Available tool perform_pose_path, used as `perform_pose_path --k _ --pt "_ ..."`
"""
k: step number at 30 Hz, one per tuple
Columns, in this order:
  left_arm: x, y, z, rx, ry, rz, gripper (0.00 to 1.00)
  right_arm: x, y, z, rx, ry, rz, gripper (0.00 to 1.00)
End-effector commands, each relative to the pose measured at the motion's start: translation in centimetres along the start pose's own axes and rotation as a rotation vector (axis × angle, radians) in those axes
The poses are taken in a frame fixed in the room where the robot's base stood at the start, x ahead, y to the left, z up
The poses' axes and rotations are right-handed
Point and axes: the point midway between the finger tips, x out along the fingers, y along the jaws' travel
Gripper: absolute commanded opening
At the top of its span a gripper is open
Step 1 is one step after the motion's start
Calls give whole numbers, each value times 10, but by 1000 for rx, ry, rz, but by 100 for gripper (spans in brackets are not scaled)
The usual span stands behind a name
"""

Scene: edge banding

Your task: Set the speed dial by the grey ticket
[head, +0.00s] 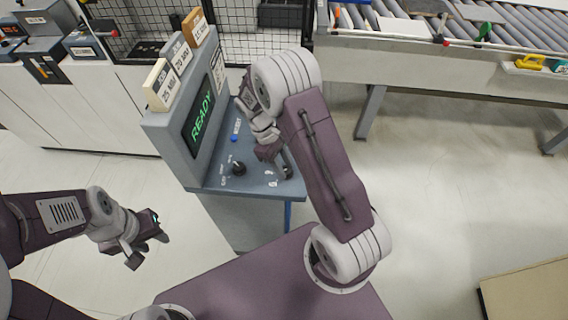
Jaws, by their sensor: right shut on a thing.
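The control console (165,135) has a screen (201,110) reading READY in green. Three tickets stand along its top: a cream one (160,87), a grey one (178,53) and an orange one (195,26). Their small print is hard to read. A black knob (239,168) with small labels sits on the sloped panel. My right gripper (278,162) is over the right part of the panel, shut on a dial there that it mostly hides; white scale marks show beside it. My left gripper (147,246) is open and empty, left of and below the console.
A blue button (234,138) is on the panel near the screen. A roller conveyor (440,58) runs along the back right. White cabinets (90,105) stand at the back left, with a black mesh fence (135,22) behind.

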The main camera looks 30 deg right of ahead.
Motion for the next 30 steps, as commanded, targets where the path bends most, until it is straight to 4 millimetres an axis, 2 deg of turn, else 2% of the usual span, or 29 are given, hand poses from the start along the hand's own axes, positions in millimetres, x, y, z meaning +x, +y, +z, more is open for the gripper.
perform_pose_path --k 15,30 --pt "-12 0 -1 0 0 0 36 -2 5 0 306 4 -124 0" --pt "-13 0 -1 0 0 0 36 -2 6 0 372 8 -149 0"
